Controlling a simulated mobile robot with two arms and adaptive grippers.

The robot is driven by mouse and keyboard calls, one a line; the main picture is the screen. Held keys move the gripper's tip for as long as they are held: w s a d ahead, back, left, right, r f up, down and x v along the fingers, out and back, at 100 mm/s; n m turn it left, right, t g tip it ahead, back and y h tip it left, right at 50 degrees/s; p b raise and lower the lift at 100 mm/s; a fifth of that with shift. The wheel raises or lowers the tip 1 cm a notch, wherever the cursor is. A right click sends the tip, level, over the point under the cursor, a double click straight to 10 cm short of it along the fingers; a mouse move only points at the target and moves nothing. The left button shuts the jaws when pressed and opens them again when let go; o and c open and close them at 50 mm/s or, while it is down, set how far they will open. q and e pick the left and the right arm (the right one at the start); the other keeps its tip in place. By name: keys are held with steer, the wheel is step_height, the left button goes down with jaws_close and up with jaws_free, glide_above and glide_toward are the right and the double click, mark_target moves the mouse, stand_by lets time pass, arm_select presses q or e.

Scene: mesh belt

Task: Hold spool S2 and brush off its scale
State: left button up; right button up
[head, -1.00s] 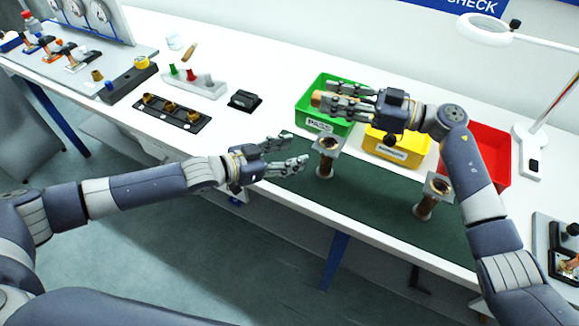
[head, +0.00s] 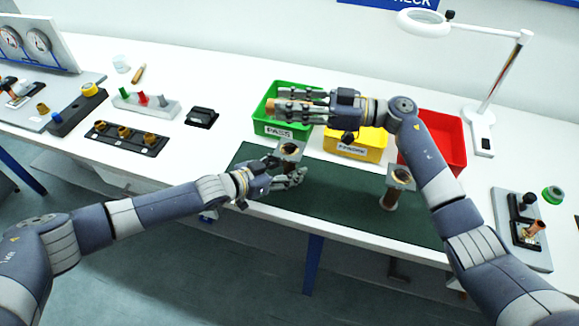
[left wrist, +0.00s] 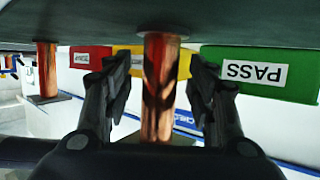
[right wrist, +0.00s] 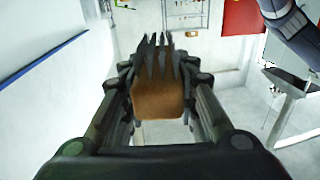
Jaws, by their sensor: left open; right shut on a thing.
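Two copper spools with square grey end plates stand upright on the green mat (head: 330,200). I cannot read a label that tells which is S2. My left gripper (head: 290,171) is open around the left spool (head: 289,149); in the left wrist view this copper barrel (left wrist: 160,85) stands between the fingers, with gaps at both sides. The other spool (head: 390,198) stands apart to the right. My right gripper (head: 283,104) is shut on a brush (head: 271,105) above the green bin. The right wrist view shows its wooden body (right wrist: 157,99) and dark bristles (right wrist: 155,58).
A green PASS bin (head: 262,127), a yellow bin (head: 352,150) and a red bin (head: 447,170) stand behind the mat. A lamp magnifier (head: 485,143) is at the back right. A black rack (head: 125,139) lies left. The mat's middle between the spools is clear.

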arm_select(q)
steer(key=shift+w+d+f, duration=0.1)
steer(key=shift+w+d, duration=0.15)
steer(key=shift+c, duration=0.4)
stand_by(0.3)
steer(key=shift+c, duration=0.4)
jaws_close()
stand_by(0.7)
